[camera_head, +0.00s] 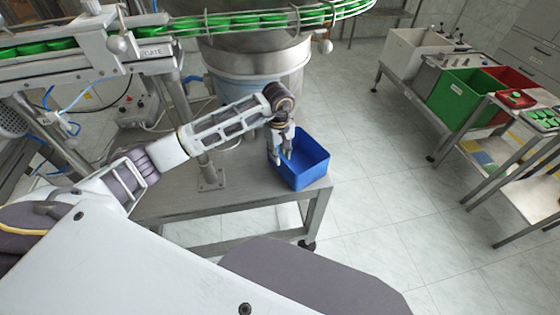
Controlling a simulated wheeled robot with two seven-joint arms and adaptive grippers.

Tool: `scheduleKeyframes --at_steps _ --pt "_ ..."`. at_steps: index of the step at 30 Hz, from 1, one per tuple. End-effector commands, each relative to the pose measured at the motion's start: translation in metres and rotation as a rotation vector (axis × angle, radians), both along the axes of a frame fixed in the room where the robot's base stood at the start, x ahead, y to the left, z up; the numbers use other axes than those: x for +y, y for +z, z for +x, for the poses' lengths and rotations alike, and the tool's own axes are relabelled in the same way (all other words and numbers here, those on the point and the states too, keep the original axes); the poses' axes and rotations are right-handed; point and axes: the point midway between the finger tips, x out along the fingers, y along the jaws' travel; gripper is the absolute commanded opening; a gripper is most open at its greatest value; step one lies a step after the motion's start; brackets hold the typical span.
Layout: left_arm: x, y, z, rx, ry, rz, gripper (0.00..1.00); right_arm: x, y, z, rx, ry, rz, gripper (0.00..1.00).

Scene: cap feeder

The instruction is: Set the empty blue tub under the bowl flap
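The blue tub (312,172) stands upright at the right end of a low steel table and looks empty from here. My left gripper (284,156) points down at the tub's left rear side, overlapping its rim. I cannot tell whether its fingers are closed on the wall or only beside it. The large steel feeder bowl (258,62) is behind the tub, up and to the left. I cannot make out its flap. My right gripper is not in view.
The steel table (232,191) is bare left of the tub, apart from a post. A conveyor with green caps (62,44) runs above. At right, a bench holds a green tub (460,95), a red tub (507,84) and a pale tub (408,50). Open floor lies between.

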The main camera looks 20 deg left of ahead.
Motion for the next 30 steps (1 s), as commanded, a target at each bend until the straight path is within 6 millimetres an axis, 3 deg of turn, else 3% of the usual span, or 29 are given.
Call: scheduleKeyframes --at_steps 3,10,22,30 --pt "0.001 0.016 0.000 -0.002 -0.001 0.001 0.27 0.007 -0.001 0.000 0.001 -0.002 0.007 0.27" --pt "0.001 0.033 -0.001 0.000 0.000 0.001 0.27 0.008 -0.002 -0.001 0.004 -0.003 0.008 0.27" --pt "0.001 0.036 -0.001 0.001 0.000 0.001 0.27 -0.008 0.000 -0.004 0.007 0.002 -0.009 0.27" --pt "0.001 0.036 -0.001 0.001 0.000 0.001 0.27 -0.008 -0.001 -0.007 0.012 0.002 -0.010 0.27"
